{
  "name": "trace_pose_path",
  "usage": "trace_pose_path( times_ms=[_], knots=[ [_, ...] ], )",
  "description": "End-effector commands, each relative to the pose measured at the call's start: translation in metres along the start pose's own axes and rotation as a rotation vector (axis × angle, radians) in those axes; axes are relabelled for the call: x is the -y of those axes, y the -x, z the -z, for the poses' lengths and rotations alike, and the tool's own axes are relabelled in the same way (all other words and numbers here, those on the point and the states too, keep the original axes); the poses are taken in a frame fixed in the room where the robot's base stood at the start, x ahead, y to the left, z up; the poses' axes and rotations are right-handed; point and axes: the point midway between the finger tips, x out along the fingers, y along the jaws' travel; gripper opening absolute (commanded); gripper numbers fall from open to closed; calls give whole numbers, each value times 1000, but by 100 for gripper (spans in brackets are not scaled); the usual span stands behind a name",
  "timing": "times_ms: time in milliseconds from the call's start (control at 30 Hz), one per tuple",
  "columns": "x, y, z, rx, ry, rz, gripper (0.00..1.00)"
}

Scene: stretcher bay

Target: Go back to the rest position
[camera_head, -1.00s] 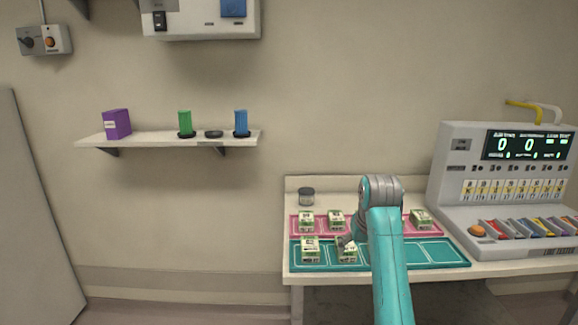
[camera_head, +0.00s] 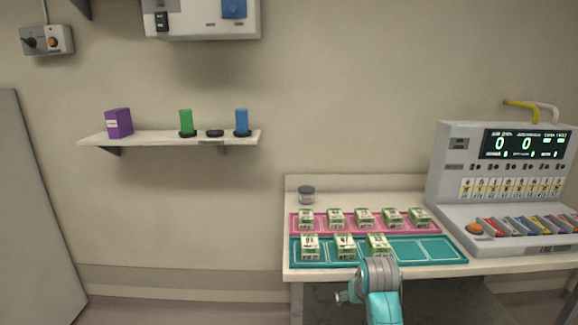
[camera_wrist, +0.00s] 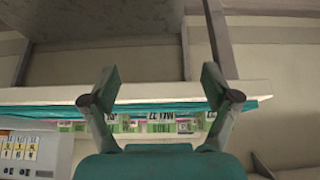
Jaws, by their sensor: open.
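My gripper (camera_wrist: 158,88) is open and empty in the wrist view, its two fingers spread apart in front of the table edge. In the head view my gripper (camera_head: 345,297) is at the front of the table, below its top, and partly hidden by my wrist. Several small white-and-green boxes stand on the table. A row of them, such as this box (camera_head: 364,217), is on the pink tray (camera_head: 437,231). Three more, including this box (camera_head: 378,244), are on the teal tray (camera_head: 430,250). The teal tray's right part is bare.
The table (camera_head: 400,273) has its front edge close to my arm. A grey console (camera_head: 458,155) with a display and coloured keys stands at the table's right.

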Motion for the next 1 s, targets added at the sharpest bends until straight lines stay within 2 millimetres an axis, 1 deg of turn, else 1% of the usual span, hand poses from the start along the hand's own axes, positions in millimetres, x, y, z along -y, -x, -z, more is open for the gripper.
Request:
trace_pose_path(
  times_ms=[33,167,200,333,467,500,667,700,767,800,867,900,1000],
  knots=[
    [0,-14,-22,-9,0,0,87],
    [0,-39,-66,-58,0,0,87],
    [0,-45,-80,-72,0,0,87],
    [0,-61,-126,-121,0,0,87],
    [0,-70,-171,-168,0,0,87],
    [0,-71,-185,-183,0,0,87],
    [0,-70,-241,-242,0,0,87],
    [0,-68,-254,-257,0,0,87],
    [0,-64,-274,-280,0,0,87],
    [0,-60,-287,-293,0,0,87],
    [0,-54,-306,-316,0,0,87],
    [0,-49,-319,-331,0,0,87],
    [0,-35,-349,-367,0,0,87]
  ],
)
